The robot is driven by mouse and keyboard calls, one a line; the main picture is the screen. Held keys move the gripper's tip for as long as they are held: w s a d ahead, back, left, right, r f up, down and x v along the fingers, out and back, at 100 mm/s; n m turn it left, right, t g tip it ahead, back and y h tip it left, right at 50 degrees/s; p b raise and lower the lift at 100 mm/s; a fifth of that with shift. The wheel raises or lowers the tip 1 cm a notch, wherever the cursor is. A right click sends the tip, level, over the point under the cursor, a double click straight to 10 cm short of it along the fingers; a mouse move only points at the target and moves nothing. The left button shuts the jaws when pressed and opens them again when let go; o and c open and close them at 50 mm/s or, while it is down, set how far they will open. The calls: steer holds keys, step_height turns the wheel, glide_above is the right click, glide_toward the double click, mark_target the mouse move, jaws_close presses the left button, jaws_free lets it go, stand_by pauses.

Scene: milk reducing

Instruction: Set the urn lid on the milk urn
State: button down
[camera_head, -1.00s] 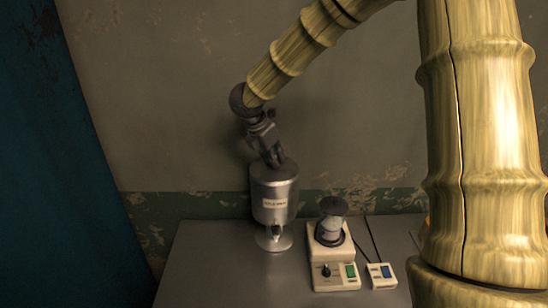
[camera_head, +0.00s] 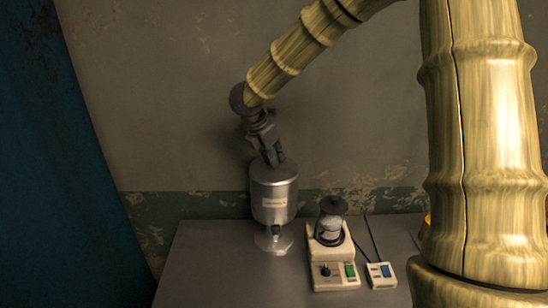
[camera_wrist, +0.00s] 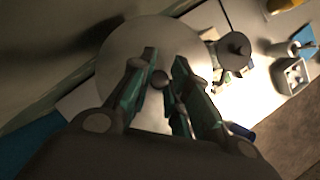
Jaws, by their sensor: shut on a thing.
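The milk urn (camera_head: 274,205) is a silver metal cylinder with a label and a tap, upright on a round foot at the back of the table. The urn lid (camera_wrist: 122,50) shows in the wrist view as a pale round disc below my fingers. In the head view the lid (camera_head: 285,169) is at the urn's top, level as far as I can see; any small gap is too fine to tell. My gripper (camera_head: 272,160) comes down from above. In the wrist view my gripper (camera_wrist: 165,72) has its fingers closed around the lid's small dark knob (camera_wrist: 162,78).
A cream stirrer unit (camera_head: 322,255) with a dark-topped glass vessel (camera_head: 331,222) stands right of the urn. A small switch box (camera_head: 381,275) with a cable is beside it. The wall is close behind. The table (camera_head: 210,265) is clear at the front left.

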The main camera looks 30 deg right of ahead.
steer(key=c, duration=1.3)
jaws_free()
steer(key=shift+o, duration=0.3)
steer(key=o, duration=0.5)
steer(key=shift+c, duration=0.2)
steer(key=shift+r, duration=0.1)
steer(key=shift+r+p, duration=1.65)
steer(key=shift+r, duration=1.3)
steer(key=shift+d, duration=0.1)
